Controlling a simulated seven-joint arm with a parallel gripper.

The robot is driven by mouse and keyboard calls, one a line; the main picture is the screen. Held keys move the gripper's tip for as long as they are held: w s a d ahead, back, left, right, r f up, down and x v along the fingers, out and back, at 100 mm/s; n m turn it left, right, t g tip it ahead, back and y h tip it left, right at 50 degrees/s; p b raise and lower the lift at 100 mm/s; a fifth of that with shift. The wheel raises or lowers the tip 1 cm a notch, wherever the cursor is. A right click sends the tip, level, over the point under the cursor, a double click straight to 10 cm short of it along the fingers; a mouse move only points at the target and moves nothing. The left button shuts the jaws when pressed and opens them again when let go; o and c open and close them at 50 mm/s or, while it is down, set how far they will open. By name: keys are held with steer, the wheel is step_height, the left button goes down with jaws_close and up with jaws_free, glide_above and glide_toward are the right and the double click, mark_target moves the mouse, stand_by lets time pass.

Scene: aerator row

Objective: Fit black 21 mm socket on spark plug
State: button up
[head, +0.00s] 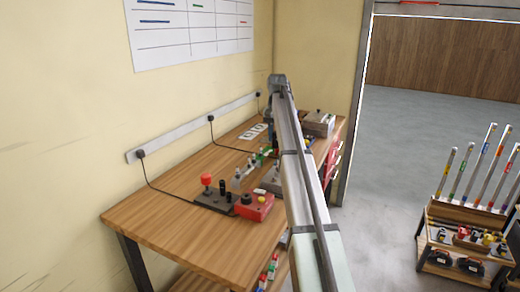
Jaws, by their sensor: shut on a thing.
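My gripper (268,132) is small and dark at the far end of my arm, low over the back part of the wooden workbench (150,212). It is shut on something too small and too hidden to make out. Small black upright pieces (222,187) stand on a dark base (212,202) near the bench's middle; I cannot tell whether one is the 21 mm socket. I cannot pick out the spark plug. My arm hides part of the bench.
A grey box (318,123) is at the back right. Cables run down the wall. A rack (468,219) with upright tubes stands at the right. The bench's front left is clear.

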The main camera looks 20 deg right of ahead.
steer(key=shift+w+d+f, duration=0.1)
steer(key=shift+d+f, duration=0.2)
steer(key=shift+f, duration=0.4)
steer(key=shift+s+d+f, duration=0.1)
steer(key=shift+d+f, duration=0.15)
steer(key=shift+f, duration=0.5)
steer(key=shift+w+d+f, duration=0.1)
steer(key=shift+d+f, duration=0.2)
steer(key=shift+f, duration=0.4)
steer(key=shift+f, duration=3.15)
steer(key=o, duration=1.1)
steer(key=shift+r, duration=0.15)
steer(key=shift+r, duration=3.4)
